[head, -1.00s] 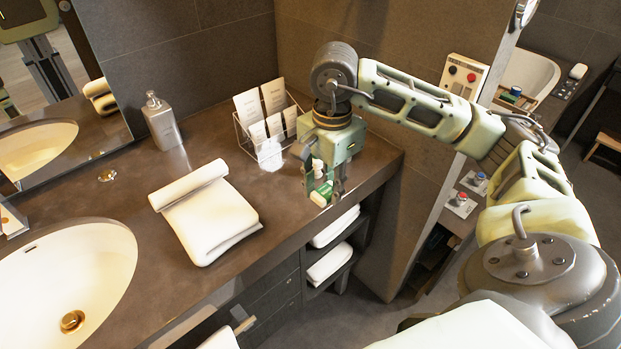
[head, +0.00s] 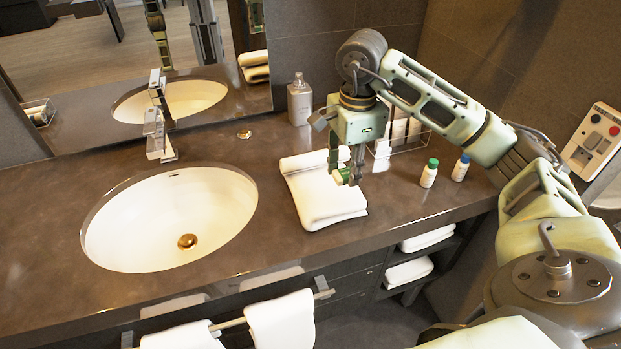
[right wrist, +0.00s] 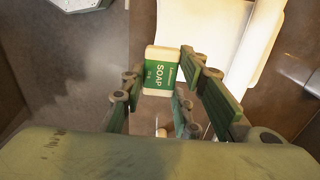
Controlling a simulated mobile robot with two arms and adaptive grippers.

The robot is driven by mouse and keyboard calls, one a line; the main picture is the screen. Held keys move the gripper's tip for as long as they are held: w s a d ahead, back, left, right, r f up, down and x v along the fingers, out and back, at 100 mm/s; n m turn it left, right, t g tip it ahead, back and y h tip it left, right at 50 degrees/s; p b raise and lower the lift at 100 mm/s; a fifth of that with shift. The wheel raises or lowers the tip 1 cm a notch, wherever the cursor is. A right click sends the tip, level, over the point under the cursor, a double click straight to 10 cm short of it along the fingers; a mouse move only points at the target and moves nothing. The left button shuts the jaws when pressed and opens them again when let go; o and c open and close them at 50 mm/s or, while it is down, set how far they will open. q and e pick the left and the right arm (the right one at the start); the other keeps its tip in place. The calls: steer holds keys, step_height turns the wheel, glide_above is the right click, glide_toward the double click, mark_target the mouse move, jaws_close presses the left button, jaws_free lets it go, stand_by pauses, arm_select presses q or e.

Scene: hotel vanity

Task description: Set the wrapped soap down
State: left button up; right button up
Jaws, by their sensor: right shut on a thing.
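The wrapped soap (right wrist: 161,75) is a small white block with a green band reading "SOAP". In the right wrist view it sits between the fingertips of my right gripper (right wrist: 158,86), which is shut on it. In the head view my right gripper (head: 347,176) points down, with the soap (head: 341,177) at its tips, in front of the folded white towel (head: 318,203) on the counter. The height of the soap above the towel or counter is hard to tell. The towel also shows beyond the soap in the right wrist view (right wrist: 222,38). My left gripper is not in view.
A sink (head: 135,235) lies left of the towel on the dark counter (head: 255,245). A soap dispenser (head: 300,102) stands behind. Right of the gripper stand a green-capped bottle (head: 429,173), a blue-capped bottle (head: 461,168) and a partly hidden wire rack (head: 412,140).

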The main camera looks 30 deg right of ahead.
steer(key=p, duration=0.2)
glide_above(317, 194)
steer(key=s, duration=0.1)
steer(key=f, duration=0.3)
steer(key=shift+d+f, duration=0.1)
steer(key=shift+d, duration=0.25)
steer(key=shift+w+a+f, duration=0.35)
steer(key=shift+w+f, duration=0.15)
steer(key=shift+f, duration=0.3)
step_height(317, 194, down, 3)
steer(key=shift+f+p, duration=0.15)
steer(key=shift+p, duration=0.8)
steer(key=shift+f, duration=0.15)
steer(key=shift+f+b, duration=0.25)
steer(key=shift+b, duration=0.1)
steer(key=o, duration=0.9)
steer(key=shift+r, duration=0.1)
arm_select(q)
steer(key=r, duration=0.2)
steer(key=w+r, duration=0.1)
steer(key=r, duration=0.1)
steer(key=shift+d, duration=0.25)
arm_select(e)
steer(key=shift+o, duration=0.2)
